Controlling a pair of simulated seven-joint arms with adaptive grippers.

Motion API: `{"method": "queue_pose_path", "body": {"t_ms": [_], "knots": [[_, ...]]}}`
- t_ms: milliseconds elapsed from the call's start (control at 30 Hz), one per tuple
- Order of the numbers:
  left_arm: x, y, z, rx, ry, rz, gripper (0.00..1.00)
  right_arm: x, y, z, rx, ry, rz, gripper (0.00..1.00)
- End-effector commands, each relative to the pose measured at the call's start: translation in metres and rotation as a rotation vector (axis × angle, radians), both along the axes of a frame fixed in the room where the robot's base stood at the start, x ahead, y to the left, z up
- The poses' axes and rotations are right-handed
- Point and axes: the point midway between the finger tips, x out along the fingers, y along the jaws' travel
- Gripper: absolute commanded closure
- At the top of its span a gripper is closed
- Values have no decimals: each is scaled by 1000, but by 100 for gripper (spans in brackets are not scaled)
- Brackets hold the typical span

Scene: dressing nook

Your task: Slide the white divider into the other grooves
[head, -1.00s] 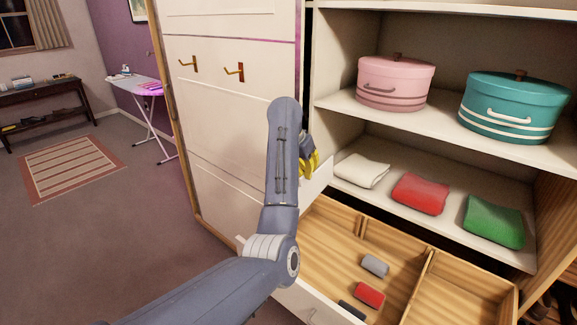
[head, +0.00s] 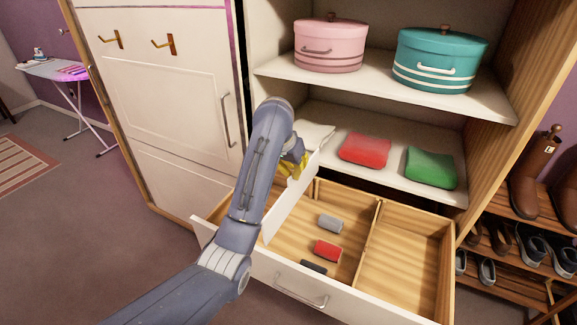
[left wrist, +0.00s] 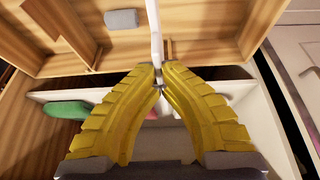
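My left gripper (head: 292,166) has yellow fingers, shut on the upper edge of the white divider (head: 288,208). The divider is an upright thin board running front to back over the left part of the open drawer (head: 375,307). Its far end overlaps the shelf in the head view, so it looks raised. I cannot tell how low its bottom edge is. The left wrist view shows the divider edge-on (left wrist: 155,35) between the fingertips (left wrist: 160,88). Wooden groove strips (left wrist: 168,50) show on the drawer's back wall, close beside the divider. My right gripper is out of view.
The drawer holds a grey roll (head: 330,223), a red roll (head: 327,250), a dark roll (head: 313,267) and a fixed wooden partition (head: 362,238). The shelf above carries white, red (head: 365,149) and green (head: 431,167) folded cloths. The right compartment is empty.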

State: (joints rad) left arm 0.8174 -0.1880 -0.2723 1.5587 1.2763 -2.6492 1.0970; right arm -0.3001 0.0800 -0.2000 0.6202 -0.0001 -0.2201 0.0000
Motion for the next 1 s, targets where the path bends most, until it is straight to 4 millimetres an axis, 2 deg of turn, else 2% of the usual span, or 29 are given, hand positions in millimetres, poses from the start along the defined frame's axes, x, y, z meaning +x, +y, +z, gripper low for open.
{"method": "queue_pose_path", "body": {"t_ms": [467,1000], "knots": [[-1,-1,0,22,-12,7,100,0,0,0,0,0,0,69],[-1,0,-16,24,-12,8,100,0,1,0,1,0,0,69]]}}
